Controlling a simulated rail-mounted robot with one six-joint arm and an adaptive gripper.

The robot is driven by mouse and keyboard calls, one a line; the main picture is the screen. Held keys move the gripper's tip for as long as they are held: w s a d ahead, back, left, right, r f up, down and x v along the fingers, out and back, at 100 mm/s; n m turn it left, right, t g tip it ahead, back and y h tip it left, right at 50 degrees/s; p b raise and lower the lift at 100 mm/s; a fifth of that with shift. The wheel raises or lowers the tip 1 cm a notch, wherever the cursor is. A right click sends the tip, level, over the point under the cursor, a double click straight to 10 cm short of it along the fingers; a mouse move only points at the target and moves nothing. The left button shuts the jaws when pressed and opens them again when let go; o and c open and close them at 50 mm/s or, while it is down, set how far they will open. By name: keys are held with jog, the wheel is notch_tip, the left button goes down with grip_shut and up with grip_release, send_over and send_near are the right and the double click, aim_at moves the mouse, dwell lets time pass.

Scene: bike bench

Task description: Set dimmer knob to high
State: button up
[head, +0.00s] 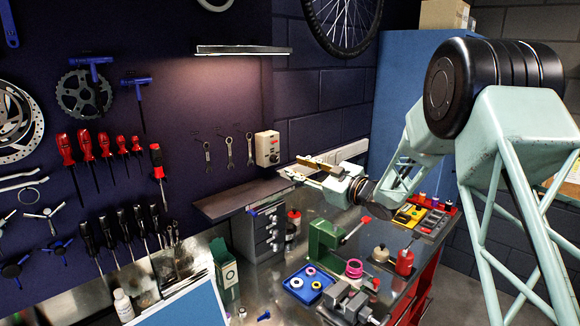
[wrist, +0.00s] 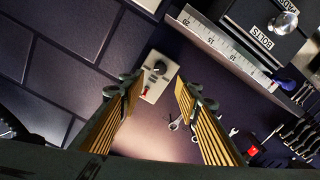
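The dimmer is a pale box (head: 267,149) on the dark wall, left of my gripper (head: 293,166) in the head view. In the wrist view, its light plate (wrist: 153,89) carries a round dark dimmer knob (wrist: 159,67) and a small red switch (wrist: 147,91). The knob's setting is too small to read. My gripper (wrist: 157,84) is open and empty. In the wrist view its two ribbed, tan-padded fingers stand wide apart, with the dimmer between and beyond their tips. The fingers appear apart from the knob.
A lit lamp bar (head: 243,50) juts from the wall above. Several wrenches (head: 229,152) hang left of the dimmer. A small shelf (head: 240,198) over drawers (head: 262,233) lies below. A green vise-like tool (head: 325,240) and a blue tray (head: 306,283) stand on the bench.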

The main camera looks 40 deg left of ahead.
jog(key=shift+s+d, duration=0.15)
jog(key=shift+d, duration=1.05)
